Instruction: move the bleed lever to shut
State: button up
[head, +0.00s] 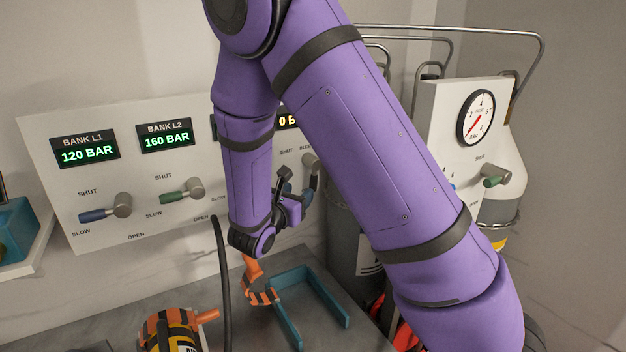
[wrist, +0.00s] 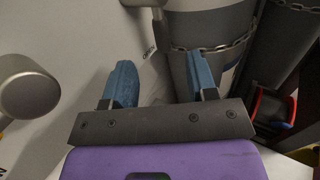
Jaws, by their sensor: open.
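The wall panel (head: 130,218) has lever valves under pressure displays. At its right end, beside a partly hidden label starting "BLEE", a grey lever hub (head: 309,159) shows next to my gripper; I take it as the bleed lever. Its handle is mostly hidden, so I cannot tell its position. My gripper (head: 299,190) is in front of the panel's lower right end. In the wrist view my gripper (wrist: 163,75) has its two blue fingers wide apart, with nothing held between them. A grey fitting (wrist: 145,3) is cut off at the top edge, beyond the fingers.
A grey rounded knob (wrist: 28,88) stands left of the fingers. Chained grey cylinders (wrist: 212,45) are behind. The bench holds a teal bracket (head: 282,315), an orange-black fitting (head: 262,292) and a hose (head: 223,270). A gauge box (head: 452,130) stands right. My arm hides the panel's middle.

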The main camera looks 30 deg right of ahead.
aim_at(311, 181)
jog(key=x, duration=0.9)
jog(key=shift+d, duration=0.15)
jog(key=shift+w, duration=0.1)
grip_shut()
